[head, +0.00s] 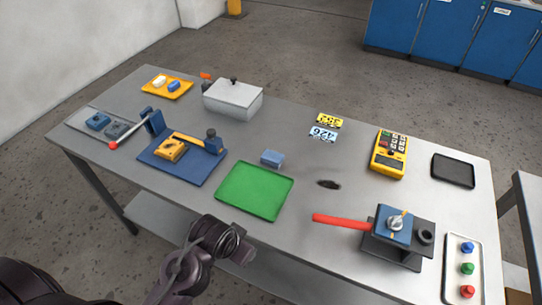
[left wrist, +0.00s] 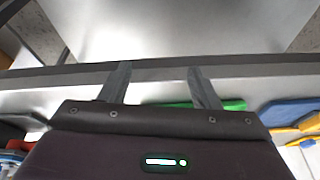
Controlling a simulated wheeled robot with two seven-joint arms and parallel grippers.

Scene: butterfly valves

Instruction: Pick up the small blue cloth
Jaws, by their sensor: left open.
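A small folded blue cloth (head: 272,158) lies on the grey table, just behind the green tray's far right corner. My left arm comes in low, in front of the table's near edge. My left gripper (left wrist: 160,72) is open and empty in the left wrist view, with the dark table edge behind its fingers. The cloth is not recognisable in that view. The gripper is well apart from the cloth, on the near side of the green tray (head: 254,190). My right gripper is not in view.
A blue fixture plate (head: 182,165) with a clamp stands left of the tray. A valve with a red handle (head: 341,221) stands to the right. A grey box (head: 232,99), a yellow tray (head: 153,88) and a yellow meter (head: 389,153) are farther back. Table around the cloth is mostly clear.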

